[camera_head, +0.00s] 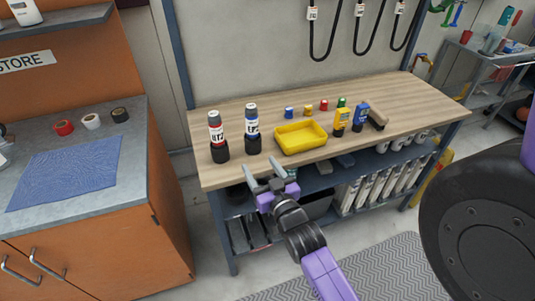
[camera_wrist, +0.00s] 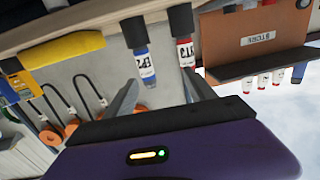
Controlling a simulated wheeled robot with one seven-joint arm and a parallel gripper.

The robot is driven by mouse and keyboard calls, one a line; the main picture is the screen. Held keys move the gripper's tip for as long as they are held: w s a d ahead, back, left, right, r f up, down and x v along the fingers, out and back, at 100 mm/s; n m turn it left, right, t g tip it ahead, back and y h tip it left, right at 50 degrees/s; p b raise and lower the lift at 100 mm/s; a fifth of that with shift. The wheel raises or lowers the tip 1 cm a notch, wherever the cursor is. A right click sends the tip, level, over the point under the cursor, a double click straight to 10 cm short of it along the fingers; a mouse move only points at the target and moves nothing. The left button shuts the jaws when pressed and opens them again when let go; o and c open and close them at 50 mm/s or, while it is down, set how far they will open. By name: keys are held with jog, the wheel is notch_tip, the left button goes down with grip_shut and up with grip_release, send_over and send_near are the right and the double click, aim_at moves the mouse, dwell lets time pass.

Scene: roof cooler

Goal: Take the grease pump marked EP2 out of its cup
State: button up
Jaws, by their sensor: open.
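The blue grease pump marked EP2 (camera_head: 252,121) stands upright in a black cup (camera_head: 253,144) at the left part of the wooden workbench (camera_head: 375,92). It also shows in the wrist view (camera_wrist: 143,62), which is upside down. A red grease pump (camera_head: 215,129), its label hard to read, stands in its own black cup (camera_head: 220,152) just to the left. My gripper (camera_head: 264,168) is open and empty, in front of the bench's near edge and apart from both pumps. In the wrist view, the blue pump lies beyond and between my open fingers.
A yellow tray (camera_head: 301,149) stands just right of the EP2 cup. Small coloured caps (camera_head: 308,110) and yellow and blue handheld devices (camera_head: 341,121) are farther right. An orange cabinet (camera_head: 140,235) with a grey top is at left.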

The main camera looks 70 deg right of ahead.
jog(key=g+h, duration=0.1)
send_near(254, 127)
jog(key=shift+m, duration=0.3)
jog(key=b+x, duration=0.5)
jog(key=x, duration=0.6)
jog(key=shift+f, duration=0.2)
jog(key=shift+x, duration=0.75)
jog(key=shift+r, duration=0.1)
grip_shut()
